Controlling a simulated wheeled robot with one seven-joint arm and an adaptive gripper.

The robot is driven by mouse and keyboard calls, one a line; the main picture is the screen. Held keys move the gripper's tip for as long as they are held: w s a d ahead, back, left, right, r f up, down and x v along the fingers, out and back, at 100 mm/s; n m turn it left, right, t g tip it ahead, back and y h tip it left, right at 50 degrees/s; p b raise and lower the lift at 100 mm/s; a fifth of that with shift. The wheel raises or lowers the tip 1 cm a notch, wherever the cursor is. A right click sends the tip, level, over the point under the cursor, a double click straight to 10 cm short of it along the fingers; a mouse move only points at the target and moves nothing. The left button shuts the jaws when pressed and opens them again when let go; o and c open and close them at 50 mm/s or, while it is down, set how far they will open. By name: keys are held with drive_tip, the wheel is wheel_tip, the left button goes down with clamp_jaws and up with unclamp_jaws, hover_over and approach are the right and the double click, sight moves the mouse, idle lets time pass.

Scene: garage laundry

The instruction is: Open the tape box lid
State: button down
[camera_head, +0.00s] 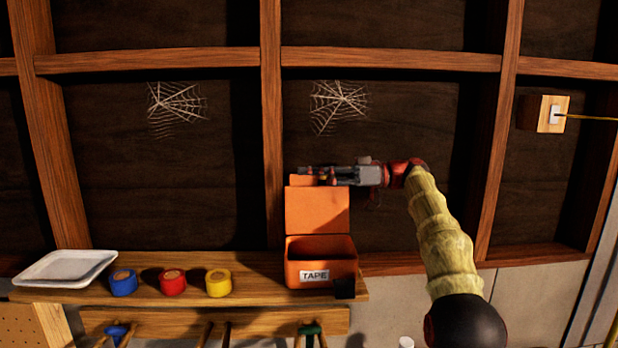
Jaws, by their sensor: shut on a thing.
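The orange tape box (346,269) stands at the right end of a wooden shelf, with a white "TAPE" label on its front. Its orange lid (317,211) stands raised and roughly upright at the back, so the box's dark inside shows. My gripper (322,175) reaches in from the right, level with the lid's top edge, and is shut on the lid there. The fingertips are small and dark, so the exact contact is hard to see. Blue (123,283), red (173,283) and yellow (218,283) tape rolls stand in a row left of the box.
A white tray (64,269) lies at the shelf's (258,268) left end. Tools hang from a wooden rail (265,320) below. Wooden wall studs and a crossbeam stand behind. A light switch (553,114) is on the right. A small black item (345,288) is at the box's front right corner.

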drive_tip(key=shift+f, duration=0.15)
drive_tip(key=shift+s+n+b, duration=0.45)
drive_tip(key=shift+n+b, duration=0.05)
drive_tip(key=shift+b, duration=0.65)
drive_tip(key=shift+s+r+n+b, duration=0.3)
drive_tip(key=shift+s+n+b, duration=0.4)
drive_tip(key=shift+s+b, duration=0.4)
drive_tip(key=shift+w, duration=0.2)
drive_tip(key=c, duration=2)
unclamp_jaws()
drive_tip(key=shift+w+d, duration=0.1)
drive_tip(key=shift+d, duration=0.15)
drive_tip(key=shift+c, duration=0.2)
drive_tip(key=shift+o, duration=0.4)
drive_tip(key=shift+a+r, duration=0.1)
drive_tip(key=shift+r, duration=0.1)
